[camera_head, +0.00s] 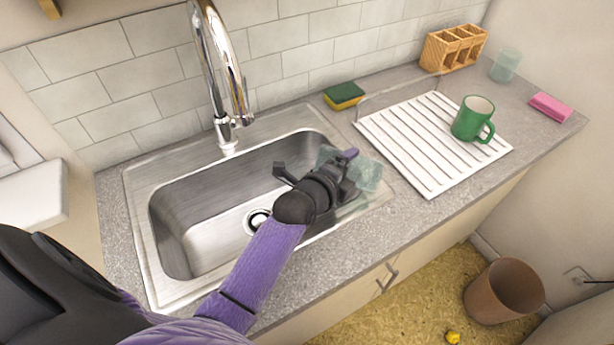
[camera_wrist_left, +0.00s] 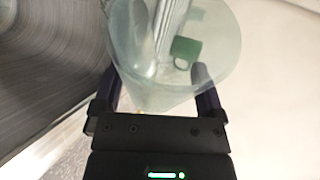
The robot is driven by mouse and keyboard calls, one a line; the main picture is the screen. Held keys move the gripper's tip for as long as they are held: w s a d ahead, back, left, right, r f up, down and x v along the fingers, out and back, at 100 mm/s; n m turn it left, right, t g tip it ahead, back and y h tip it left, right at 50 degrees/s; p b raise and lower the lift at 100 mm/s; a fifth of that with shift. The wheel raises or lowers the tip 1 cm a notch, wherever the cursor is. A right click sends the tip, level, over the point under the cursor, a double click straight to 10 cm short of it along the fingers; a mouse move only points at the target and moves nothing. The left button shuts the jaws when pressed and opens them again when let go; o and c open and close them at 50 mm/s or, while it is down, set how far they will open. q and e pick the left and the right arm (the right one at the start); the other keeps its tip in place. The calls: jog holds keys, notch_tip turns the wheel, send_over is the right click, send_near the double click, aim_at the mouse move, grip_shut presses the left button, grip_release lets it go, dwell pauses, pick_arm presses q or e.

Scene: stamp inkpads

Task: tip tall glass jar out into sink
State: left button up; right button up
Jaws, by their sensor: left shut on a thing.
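My left gripper (camera_head: 345,172) is over the right end of the steel sink (camera_head: 205,215). It is shut on a clear, pale green glass jar (camera_head: 367,174). The jar sits across the sink's right rim in the head view, partly hidden by my gripper. In the left wrist view the jar (camera_wrist_left: 150,88) is between the two dark fingers of the gripper (camera_wrist_left: 160,85). I cannot tell its exact tilt or whether anything is inside. My right gripper is not in view.
A chrome faucet (camera_head: 213,60) rises behind the sink. A white ribbed drying rack (camera_head: 412,150) carries a green mug (camera_head: 470,122). A sponge (camera_head: 343,95), wooden caddy (camera_head: 452,48), another glass (camera_head: 506,64) and pink block (camera_head: 550,106) stand on the counter. The sink basin looks empty.

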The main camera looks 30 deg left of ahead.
pick_arm(q)
jog(key=shift+f+n+b, duration=0.25)
jog(key=shift+n+b, duration=0.15)
jog(key=shift+b, duration=0.05)
dwell(0.6)
jog(key=shift+a+r+n+t+h, duration=0.3)
jog(key=shift+r+n+t+h, duration=0.15)
jog(key=shift+n+t+h, duration=0.15)
dwell(0.7)
jog(key=shift+b, duration=0.3)
